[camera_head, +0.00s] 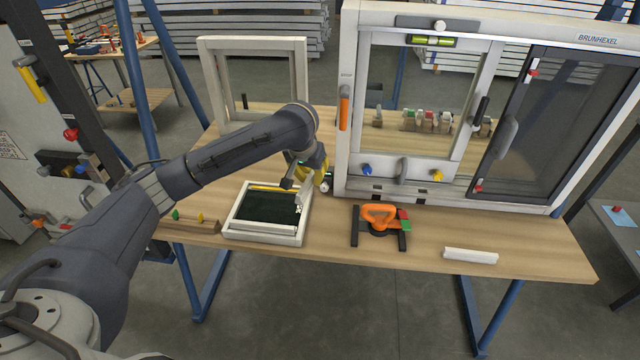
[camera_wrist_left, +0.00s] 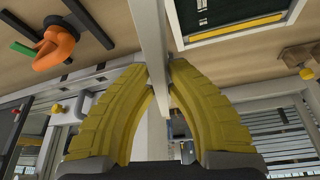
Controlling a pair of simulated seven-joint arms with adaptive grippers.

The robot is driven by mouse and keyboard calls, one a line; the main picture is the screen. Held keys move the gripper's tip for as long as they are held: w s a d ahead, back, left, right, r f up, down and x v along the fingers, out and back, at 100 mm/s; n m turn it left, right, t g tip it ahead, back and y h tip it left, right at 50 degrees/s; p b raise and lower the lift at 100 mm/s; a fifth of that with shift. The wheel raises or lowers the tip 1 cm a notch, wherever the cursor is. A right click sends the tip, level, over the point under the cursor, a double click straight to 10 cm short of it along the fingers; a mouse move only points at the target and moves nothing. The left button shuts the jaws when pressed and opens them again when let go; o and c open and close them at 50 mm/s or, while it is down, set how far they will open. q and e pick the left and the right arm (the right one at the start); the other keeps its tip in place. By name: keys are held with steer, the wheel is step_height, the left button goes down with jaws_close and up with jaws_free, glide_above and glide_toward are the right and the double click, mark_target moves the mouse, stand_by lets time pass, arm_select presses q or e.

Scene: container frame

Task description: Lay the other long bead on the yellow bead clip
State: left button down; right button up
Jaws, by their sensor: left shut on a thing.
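My left gripper (camera_head: 318,180) is above the back right corner of the small white frame. In the left wrist view its yellow fingers (camera_wrist_left: 158,85) are shut on a long pale bead (camera_wrist_left: 150,32), which runs between the tips. In the head view the bead is seen nearly end-on and is hard to make out. A small yellow peg (camera_head: 200,217) stands on a wooden block at the left, beside a green peg (camera_head: 175,214). A yellow knob (camera_head: 436,175) is on the large white frame. I cannot tell which is the bead clip. My right gripper is out of view.
The small white frame (camera_head: 262,237) with a dark panel lies on the table. An orange-handled tool (camera_head: 380,214) lies in the middle. A short white bar (camera_head: 470,256) lies at the right. The large white frame (camera_head: 352,160) stands upright behind. The front right tabletop is mostly clear.

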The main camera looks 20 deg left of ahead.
arm_select(q)
steer(key=w+a+f+m+h, duration=0.2)
steer(key=w+a+f+m, duration=0.2)
steer(key=a, duration=0.4)
steer(key=m+g+h, duration=0.1)
steer(key=m+h, duration=0.1)
steer(key=m, duration=0.4)
glide_above(279, 190)
steer(key=shift+w+f, duration=0.1)
steer(key=shift+f, duration=0.6)
steer(key=shift+a+f+m+g, duration=0.2)
steer(key=shift+a+m+g, duration=0.25)
steer(key=shift+m, duration=0.55)
steer(key=shift+f+m+g+h, duration=0.1)
steer(key=shift+m+g+h, duration=0.4)
steer(key=shift+m, duration=1.2)
steer(key=shift+f, duration=2.4)
steer(key=shift+f, duration=0.6)
steer(key=c, duration=1.3)
jaws_free()
steer(key=shift+a, duration=0.1)
